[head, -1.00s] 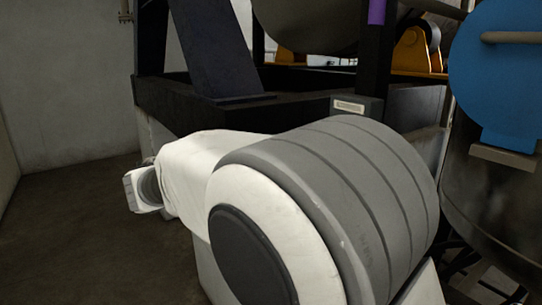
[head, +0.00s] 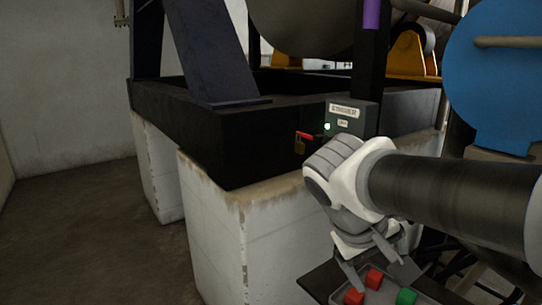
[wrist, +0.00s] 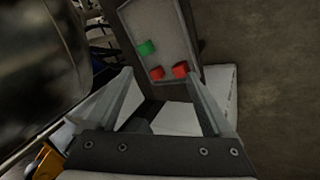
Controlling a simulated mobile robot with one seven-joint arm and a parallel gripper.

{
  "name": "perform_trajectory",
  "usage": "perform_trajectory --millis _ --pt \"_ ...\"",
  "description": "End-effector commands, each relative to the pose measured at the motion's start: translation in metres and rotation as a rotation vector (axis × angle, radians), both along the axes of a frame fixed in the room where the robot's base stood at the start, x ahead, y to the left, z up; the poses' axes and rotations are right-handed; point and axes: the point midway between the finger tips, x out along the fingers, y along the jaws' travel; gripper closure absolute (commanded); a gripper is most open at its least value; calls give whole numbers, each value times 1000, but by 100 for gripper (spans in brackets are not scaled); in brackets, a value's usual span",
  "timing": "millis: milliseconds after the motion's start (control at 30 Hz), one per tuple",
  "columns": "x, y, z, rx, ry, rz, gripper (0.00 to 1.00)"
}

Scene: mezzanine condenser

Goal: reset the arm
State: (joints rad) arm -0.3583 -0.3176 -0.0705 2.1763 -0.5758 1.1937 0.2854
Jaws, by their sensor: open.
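My gripper (head: 380,270) is at the lower right of the head view, pointing down over a grey tray (wrist: 168,28). Its two fingers are spread apart, with nothing held between them. In the wrist view my gripper (wrist: 160,74) frames the near end of the tray.
White concrete plinths (head: 235,235) carry the frame. A blue disc (head: 500,75) stands at right. The floor at left is clear.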

Motion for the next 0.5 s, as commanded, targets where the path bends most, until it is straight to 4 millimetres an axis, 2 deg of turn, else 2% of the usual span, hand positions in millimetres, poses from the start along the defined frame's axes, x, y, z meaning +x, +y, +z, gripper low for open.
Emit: perform_trajectory --millis 33,200,467,500 --pt "-15 -2 -5 69 -14 -15 15" --pt "-52 8 -21 284 -84 -36 15" --pt "-82 27 -33 506 -254 -76 15" --pt "-81 29 -18 514 -258 -74 15"
